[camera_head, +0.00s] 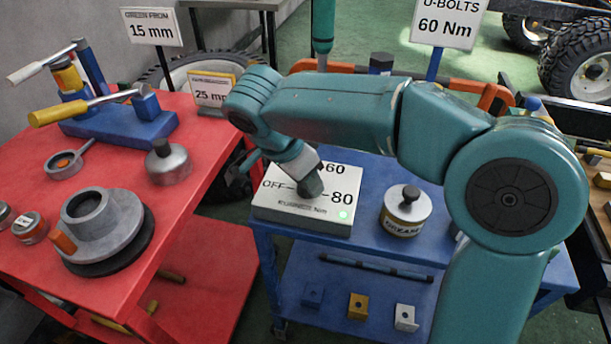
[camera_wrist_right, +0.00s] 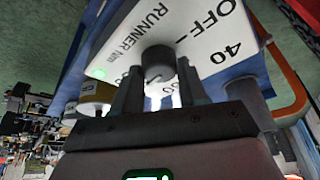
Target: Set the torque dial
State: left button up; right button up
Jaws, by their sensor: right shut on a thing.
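The torque dial box (camera_head: 303,222) has a sloped white face and stands on the blue cart. Its face reads OFF, 60, 80 and "RUNNER Nm"; 40 also shows on the face in the right wrist view (camera_wrist_right: 190,32). A green light is lit at its lower right corner. My right gripper (camera_head: 304,180) is over the middle of the face. In the wrist view its two fingers (camera_wrist_right: 160,88) are shut on the dark dial knob (camera_wrist_right: 158,60). Which mark the knob points to cannot be told. My left gripper is not in view.
A sign (camera_head: 445,24) reads "U-BOLTS 60 Nm"; another (camera_head: 151,28) reads "15 mm". A grease tin (camera_head: 404,215) stands right of the box. The red bench (camera_head: 210,130) at left holds a clamp tool (camera_head: 120,128), a lidded pot (camera_head: 168,168) and a grey hub (camera_head: 100,222).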

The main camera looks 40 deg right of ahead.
jog(key=shift+m+g, duration=0.4)
jog(key=shift+m, duration=0.6)
jog(key=shift+f, duration=0.1)
jog(key=o, duration=1)
jog(key=p+v, duration=0.5)
jog(key=v, duration=1.1)
jog(key=shift+w+r+p, duration=0.1)
jog(key=shift+r+p, duration=0.15)
jog(key=shift+p, duration=0.1)
